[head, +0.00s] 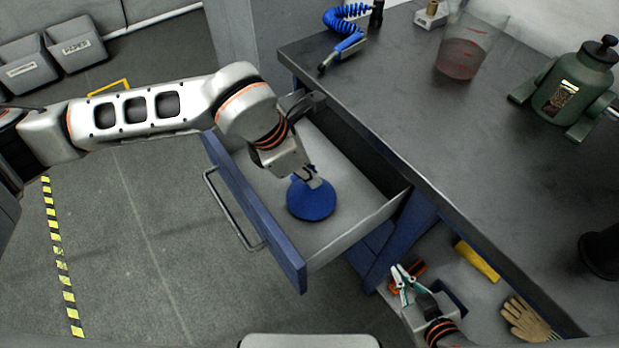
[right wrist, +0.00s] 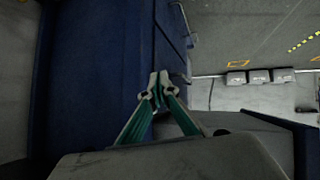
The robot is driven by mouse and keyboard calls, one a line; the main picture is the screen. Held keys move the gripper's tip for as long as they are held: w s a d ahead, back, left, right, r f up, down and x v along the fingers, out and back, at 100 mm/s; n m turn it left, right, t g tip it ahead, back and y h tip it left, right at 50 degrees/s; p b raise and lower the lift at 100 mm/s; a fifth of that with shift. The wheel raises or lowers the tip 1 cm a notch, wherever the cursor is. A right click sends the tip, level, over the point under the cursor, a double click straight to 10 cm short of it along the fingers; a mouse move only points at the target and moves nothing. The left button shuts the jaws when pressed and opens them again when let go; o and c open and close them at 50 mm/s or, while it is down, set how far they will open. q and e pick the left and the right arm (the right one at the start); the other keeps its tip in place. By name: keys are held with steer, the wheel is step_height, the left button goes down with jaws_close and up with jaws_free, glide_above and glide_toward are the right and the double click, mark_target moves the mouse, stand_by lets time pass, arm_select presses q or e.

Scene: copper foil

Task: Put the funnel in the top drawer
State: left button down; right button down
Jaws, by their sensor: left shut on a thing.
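The blue funnel (head: 312,203) is inside the open top drawer (head: 345,228), wide rim down, over the drawer's grey floor. I cannot tell whether it touches the floor. My left gripper (head: 309,178) reaches down into the drawer from above and is shut on the funnel's upper part, hiding its narrow end. The drawer is pulled out to the left from under the workbench. My right gripper (head: 402,279) is low beside the bench, right of the drawer's front. In the right wrist view its fingertips (right wrist: 159,80) meet with nothing between them.
The dark workbench top (head: 420,140) holds a blue coiled air hose (head: 345,20), a clear bucket (head: 470,40) and a green machine (head: 570,90). A lower shelf bears a glove (head: 527,320) and a yellow item (head: 477,260). The floor left of the drawer is clear.

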arm_select(q)
step_height(320, 180, down, 2)
steer(key=shift+s+f, duration=0.1)
steer(key=shift+f, duration=0.35)
steer(key=shift+r, duration=0.15)
steer(key=c, duration=2)
jaws_free()
steer(key=shift+f, duration=0.2)
steer(key=shift+c, duration=0.2)
steer(key=shift+r, duration=0.1)
